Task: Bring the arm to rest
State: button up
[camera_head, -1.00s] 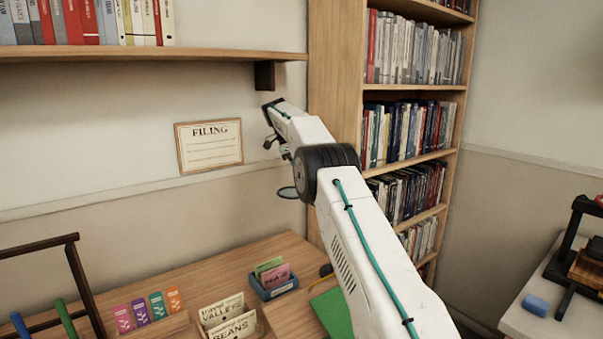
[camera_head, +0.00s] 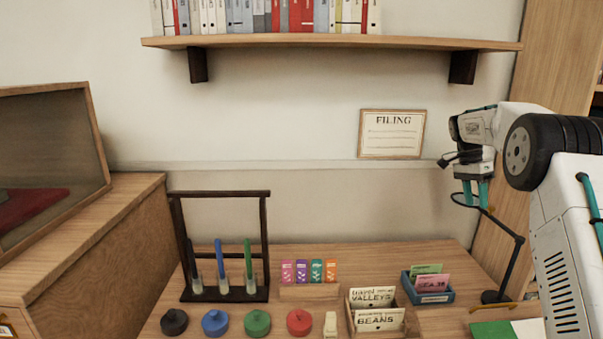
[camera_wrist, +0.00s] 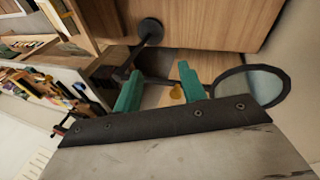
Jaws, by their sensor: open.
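My arm stands at the right in the head view, raised over the right end of the desk. My gripper (camera_head: 476,194) hangs at its end with teal fingers pointing down. In the wrist view the two teal fingers (camera_wrist: 160,88) are apart, with nothing held between them. A magnifier lamp (camera_head: 517,250) stands just behind and below the gripper. Its round lens (camera_wrist: 252,88) shows right of the fingers in the wrist view; I cannot tell how close it is.
The desk (camera_head: 345,255) holds a tube rack (camera_head: 265,240), several coloured round lids (camera_head: 257,322), a card box (camera_head: 400,325) and a blue card tray (camera_head: 432,298). A wall shelf (camera_head: 330,42) is above; a bookcase (camera_head: 555,50) is behind the arm.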

jog(key=s+a+r+n+t+y, duration=0.1)
jog(key=s+a+r+n, duration=0.2)
jog(key=s+a+n, duration=0.65)
jog(key=s+a+r+n+t, duration=0.15)
jog(key=s+a+r, duration=0.35)
jog(key=s, duration=0.9)
jog(key=s+a+f+n, duration=0.1)
jog(key=s+a, duration=0.2)
jog(key=s, duration=0.5)
jog(key=s+a+f+n+t, duration=0.1)
jog(key=s+a+n, duration=0.1)
jog(key=s, duration=0.7)
jog(key=s+a+f+n+t+y, duration=0.1)
jog(key=s+a, duration=0.3)
jog(key=s, duration=0.5)
jog(key=shift+a+f+n, duration=0.25)
jog(key=shift+a+n, duration=0.05)
jog(key=shift+n, duration=0.2)
